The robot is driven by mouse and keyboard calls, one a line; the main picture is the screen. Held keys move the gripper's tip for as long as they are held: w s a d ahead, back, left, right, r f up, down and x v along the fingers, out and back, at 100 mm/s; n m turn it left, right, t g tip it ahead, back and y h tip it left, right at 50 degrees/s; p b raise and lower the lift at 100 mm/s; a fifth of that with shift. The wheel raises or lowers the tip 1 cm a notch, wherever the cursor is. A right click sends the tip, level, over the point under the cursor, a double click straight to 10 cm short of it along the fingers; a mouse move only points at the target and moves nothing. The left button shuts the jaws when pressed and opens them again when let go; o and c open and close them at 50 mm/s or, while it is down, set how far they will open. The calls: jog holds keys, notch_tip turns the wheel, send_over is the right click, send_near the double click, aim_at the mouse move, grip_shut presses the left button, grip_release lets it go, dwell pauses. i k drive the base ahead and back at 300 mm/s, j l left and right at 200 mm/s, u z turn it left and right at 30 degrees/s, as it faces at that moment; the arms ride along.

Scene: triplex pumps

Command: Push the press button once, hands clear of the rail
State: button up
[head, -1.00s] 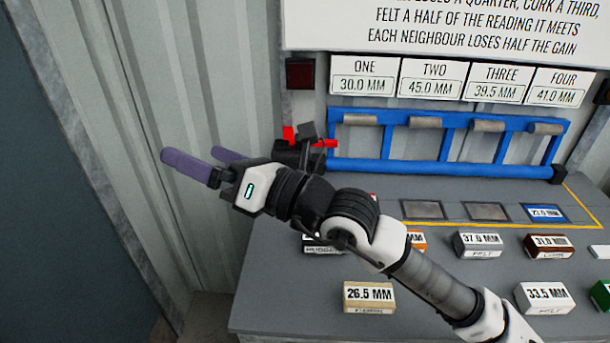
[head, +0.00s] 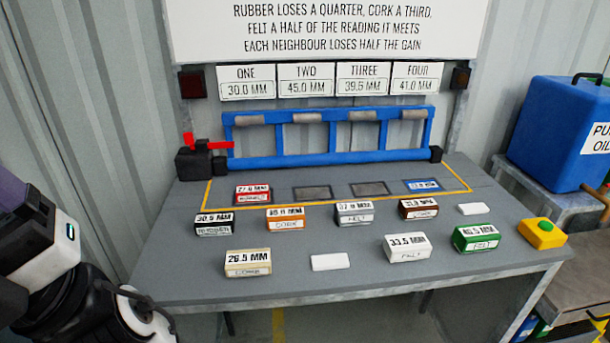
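The press button is a green dome on a yellow box (head: 542,232) at the right front corner of the grey bench. The blue rail (head: 330,158) with several grey rollers stands along the back of the bench. A red lever (head: 212,146) on a black block is at the rail's left end. My arm's wrist shows at the far left edge, well left of the bench and far from the button. Nothing of mine touches the rail.
Inside a yellow outline are a red-edged block (head: 252,192), a blue-edged block (head: 422,186) and two dark empty pads (head: 312,192). Several labelled blocks, such as the green one (head: 476,238), lie in front. A blue oil container (head: 562,130) stands right of the bench.

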aim_at(544, 225)
jog(key=l+z, duration=0.1)
jog(key=z, duration=0.8)
jog(key=j+z, duration=0.15)
jog(key=z, duration=0.35)
jog(key=j+z, duration=0.2)
jog(key=z, duration=0.3)
jog(key=k+j, duration=0.15)
jog(key=j, duration=0.25)
jog(key=k+j, duration=0.15)
jog(key=j, duration=0.3)
jog(key=k+j, duration=0.1)
jog(key=j, duration=0.3)
jog(key=k+j, duration=0.15)
jog(key=j, duration=0.25)
jog(key=l, duration=0.3)
jog(key=i, duration=0.1)
